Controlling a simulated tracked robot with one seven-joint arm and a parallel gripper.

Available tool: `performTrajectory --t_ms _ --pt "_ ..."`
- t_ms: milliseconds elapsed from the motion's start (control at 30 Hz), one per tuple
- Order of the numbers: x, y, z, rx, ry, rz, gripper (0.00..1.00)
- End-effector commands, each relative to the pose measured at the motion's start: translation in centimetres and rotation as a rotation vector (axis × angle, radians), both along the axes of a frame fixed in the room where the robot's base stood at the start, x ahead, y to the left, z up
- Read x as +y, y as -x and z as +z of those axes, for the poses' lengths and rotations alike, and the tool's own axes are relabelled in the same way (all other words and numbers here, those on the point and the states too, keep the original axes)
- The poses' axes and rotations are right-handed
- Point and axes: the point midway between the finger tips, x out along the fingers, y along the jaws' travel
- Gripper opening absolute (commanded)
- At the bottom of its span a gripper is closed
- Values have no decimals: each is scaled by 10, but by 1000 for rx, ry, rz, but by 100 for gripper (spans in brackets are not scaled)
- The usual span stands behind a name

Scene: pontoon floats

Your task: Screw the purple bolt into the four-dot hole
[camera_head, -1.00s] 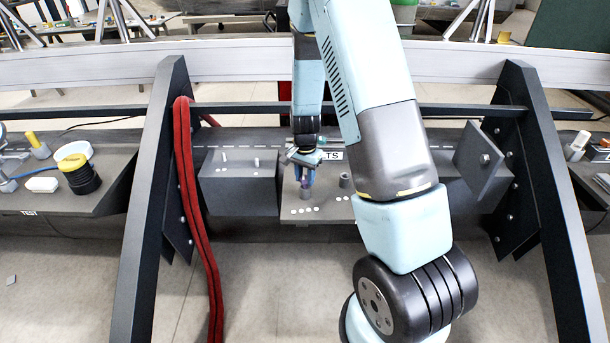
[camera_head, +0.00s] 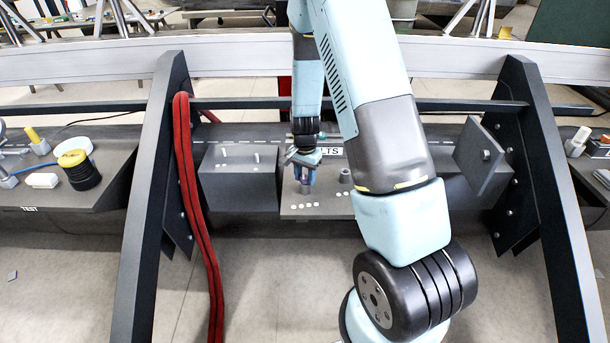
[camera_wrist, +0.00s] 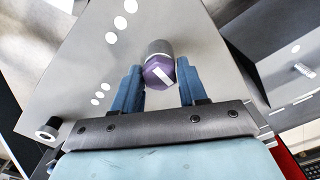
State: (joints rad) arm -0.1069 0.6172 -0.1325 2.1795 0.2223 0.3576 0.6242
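The purple bolt (camera_wrist: 158,72) shows its head, marked with a white stripe, between the blue fingers of my gripper (camera_wrist: 160,75). The fingertips lie against both sides of the head. The bolt is over the top of a grey cylindrical post (camera_wrist: 158,47); how deep it sits is hidden. In the head view my gripper (camera_head: 304,172) points down at this post (camera_head: 305,189). A row of four white dots (camera_head: 304,206) is on the grey plate just in front of the post.
A second grey post (camera_head: 345,176) with its own shorter dot row stands to the right on the plate (camera_head: 325,212). A grey box (camera_head: 238,182) is at the left. Red hoses (camera_head: 187,200) hang by the left dark frame. A yellow-topped black spool (camera_head: 80,170) sits far left.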

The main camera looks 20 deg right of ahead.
Motion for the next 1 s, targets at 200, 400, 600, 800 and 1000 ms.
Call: performTrajectory --t_ms 200,400,600,800,1000 --pt "0 0 0 0 0 0 63" --pt "0 0 0 0 0 0 65" --pt "0 -1 7 -2 1 0 65" --pt "0 -1 35 -4 -1 0 65" --pt "0 -2 73 -4 0 1 65"
